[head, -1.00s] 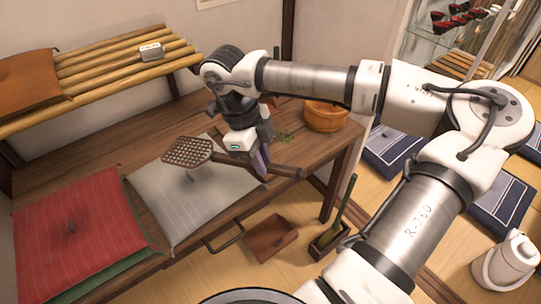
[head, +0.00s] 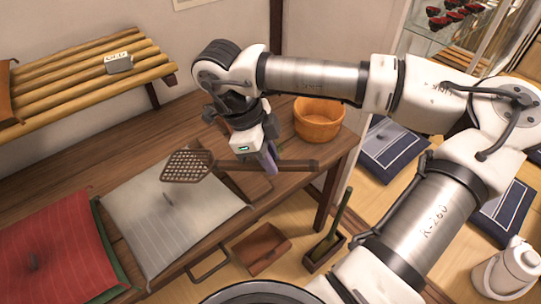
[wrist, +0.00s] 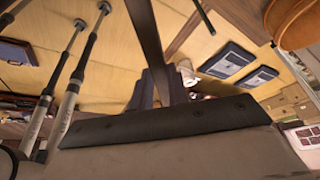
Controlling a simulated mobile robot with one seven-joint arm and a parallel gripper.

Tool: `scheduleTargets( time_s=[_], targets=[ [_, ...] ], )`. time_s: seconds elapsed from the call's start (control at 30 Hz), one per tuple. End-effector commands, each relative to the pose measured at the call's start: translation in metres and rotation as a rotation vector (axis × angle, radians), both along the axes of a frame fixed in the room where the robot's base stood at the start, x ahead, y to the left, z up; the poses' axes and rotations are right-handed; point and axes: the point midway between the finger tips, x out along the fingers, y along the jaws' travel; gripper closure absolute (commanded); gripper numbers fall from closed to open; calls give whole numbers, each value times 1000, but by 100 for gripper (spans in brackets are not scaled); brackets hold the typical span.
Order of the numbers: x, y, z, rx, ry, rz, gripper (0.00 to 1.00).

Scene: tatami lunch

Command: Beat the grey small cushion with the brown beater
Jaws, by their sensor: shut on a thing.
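The grey small cushion (head: 160,225) lies flat on the wooden table, with a dark mark at its middle. The brown beater (head: 187,166) has a flat lattice head and a long handle. My gripper (head: 268,163) is shut on the beater's handle. The beater's head hangs above the far part of the grey cushion, apparently clear of it, and its handle points right. In the wrist view, a dark bar crosses close to the camera; I cannot tell the beater's head there.
A red cushion (head: 40,255) lies left of the grey one, over a green one (head: 122,265). A wooden tub (head: 318,120) stands at the table's right. A slatted shelf (head: 70,92) with a small grey box (head: 118,62) stands behind. A brown dustpan (head: 262,247) is on the floor.

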Motion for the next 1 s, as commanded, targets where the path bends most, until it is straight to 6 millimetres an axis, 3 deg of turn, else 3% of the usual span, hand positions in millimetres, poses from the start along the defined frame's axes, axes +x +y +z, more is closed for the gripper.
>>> scheduleTargets(
  time_s=[0.47,0.8,1.0],
  targets=[
    [5,15,-87,-170,42,2,100],
    [1,3,-12,-45,12,-4,100],
    [-1,-1,5,6,0,1,100]
  ],
)
